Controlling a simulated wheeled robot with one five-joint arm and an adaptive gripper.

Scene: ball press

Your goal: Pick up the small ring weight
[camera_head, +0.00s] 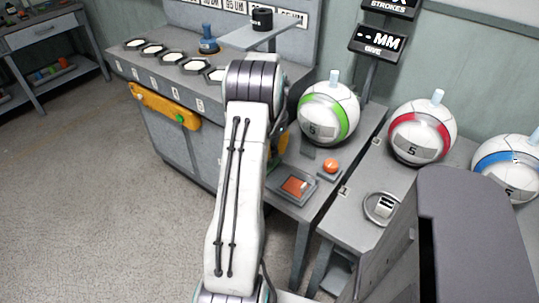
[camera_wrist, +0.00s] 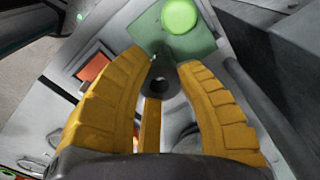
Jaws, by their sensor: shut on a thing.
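The ring itself is hidden there. I cannot tell whether the ring still rests on a surface.
A black cylinder (camera_head: 262,18) stands on a grey raised plate. A blue knobbed piece (camera_head: 208,40) and hexagonal sockets (camera_head: 166,57) line the bench. Balls with green (camera_head: 329,112), red (camera_head: 421,132) and blue (camera_head: 507,165) bands stand right. A green round button (camera_wrist: 180,16) lies beyond my fingertips.

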